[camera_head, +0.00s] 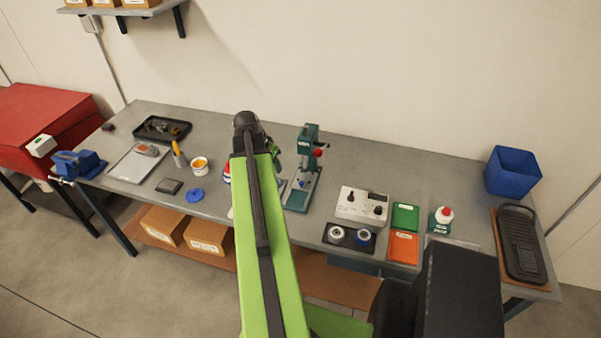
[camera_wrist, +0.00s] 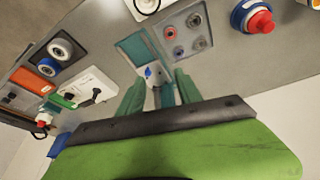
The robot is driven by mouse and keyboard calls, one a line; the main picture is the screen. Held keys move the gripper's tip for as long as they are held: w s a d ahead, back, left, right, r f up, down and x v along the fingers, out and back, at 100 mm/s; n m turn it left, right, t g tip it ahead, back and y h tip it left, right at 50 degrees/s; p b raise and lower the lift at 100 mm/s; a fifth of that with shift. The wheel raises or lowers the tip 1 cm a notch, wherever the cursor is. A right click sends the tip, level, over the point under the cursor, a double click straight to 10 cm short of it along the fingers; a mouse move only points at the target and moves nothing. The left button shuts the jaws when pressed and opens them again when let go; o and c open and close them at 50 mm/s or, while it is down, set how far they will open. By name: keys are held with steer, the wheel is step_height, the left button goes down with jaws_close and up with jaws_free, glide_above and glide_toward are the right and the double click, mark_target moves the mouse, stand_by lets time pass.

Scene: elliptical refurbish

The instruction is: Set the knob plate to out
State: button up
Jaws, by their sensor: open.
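No label naming the knob plate can be read. One candidate is a white box (camera_head: 362,206) with black knobs at the bench front; it also shows in the wrist view (camera_wrist: 88,82). Another is a grey plate (camera_wrist: 202,44) with several round pieces, one red, in the wrist view; my arm hides it in the head view. A green plate (camera_head: 405,217) and an orange plate (camera_head: 403,248) lie right of the white box, their labels unreadable. My gripper (camera_wrist: 158,88) is open above the bench near the teal press (camera_head: 303,180). My arm mostly hides it in the head view.
A dark tray (camera_head: 348,246) with two round parts sits before the white box. A red-topped container (camera_head: 442,217), a blue bin (camera_head: 512,168) and a black pedal (camera_head: 520,245) stand at right. A blue vise (camera_head: 78,163) and trays are at left. The back of the bench is mostly clear.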

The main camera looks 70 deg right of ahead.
steer(key=s+d+r+m, duration=0.1)
steer(key=s+d+m, duration=0.15)
steer(key=s, duration=0.25)
steer(key=b, duration=1.6)
glide_toward(301, 183)
steer(key=shift+n, duration=0.45)
steer(key=x, duration=0.8)
steer(key=shift+w+d+f, duration=0.1)
steer(key=shift+d+f, duration=0.05)
steer(key=shift+f, duration=0.1)
steer(key=shift+r, duration=0.15)
jaws_close()
